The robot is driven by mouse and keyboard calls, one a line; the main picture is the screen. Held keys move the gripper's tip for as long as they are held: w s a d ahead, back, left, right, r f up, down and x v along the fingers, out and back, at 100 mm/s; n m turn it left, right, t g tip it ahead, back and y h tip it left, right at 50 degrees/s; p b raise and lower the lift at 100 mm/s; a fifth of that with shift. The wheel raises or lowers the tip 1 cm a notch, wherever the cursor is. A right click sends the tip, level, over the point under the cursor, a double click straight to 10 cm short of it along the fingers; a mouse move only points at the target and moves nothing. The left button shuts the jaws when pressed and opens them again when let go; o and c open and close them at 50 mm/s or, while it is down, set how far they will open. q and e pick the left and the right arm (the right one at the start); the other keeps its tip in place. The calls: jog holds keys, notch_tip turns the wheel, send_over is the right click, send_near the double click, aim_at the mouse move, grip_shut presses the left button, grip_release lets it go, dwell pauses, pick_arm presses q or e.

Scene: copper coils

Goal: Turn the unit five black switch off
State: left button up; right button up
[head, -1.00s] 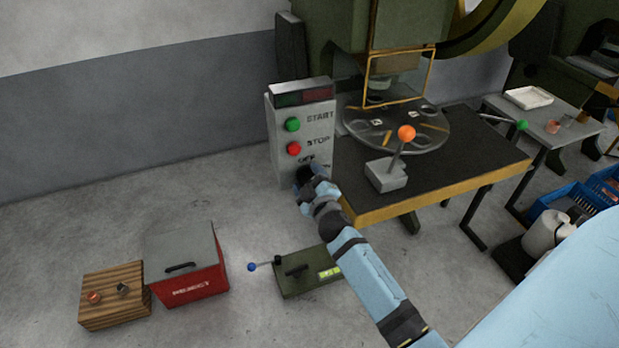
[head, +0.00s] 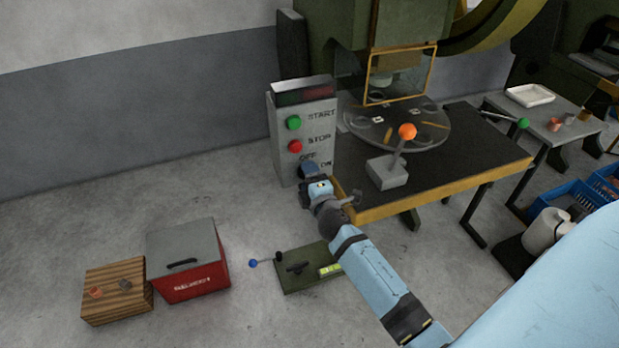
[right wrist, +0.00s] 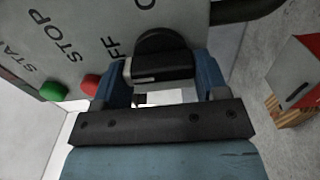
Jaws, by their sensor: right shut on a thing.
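The grey control box (head: 286,120) stands at the press table's left end, with a green START button (head: 293,123), a red STOP button (head: 295,146) and OFF and ON lettering below. In the right wrist view the black rotary switch (right wrist: 160,62) sits on the panel near the OFF lettering. My right gripper (right wrist: 162,75) is shut on its knob, one blue finger on each side. In the head view my right gripper (head: 310,172) is at the box's lower front and largely hides the switch. My left gripper is not in view.
An orange-knobbed lever (head: 407,132) stands on the black table (head: 460,155) right of my arm. A red reject bin (head: 190,285), a wooden crate (head: 103,310) and a green plate with a blue-knobbed lever (head: 300,285) are on the floor. The floor left of the box is clear.

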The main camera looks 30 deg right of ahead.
jog(key=shift+r, duration=0.1)
dwell(0.4)
jog(key=o, duration=0.9)
jog(key=shift+o, duration=0.2)
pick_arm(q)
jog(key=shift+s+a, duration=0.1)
pick_arm(e)
jog(key=shift+s, duration=0.1)
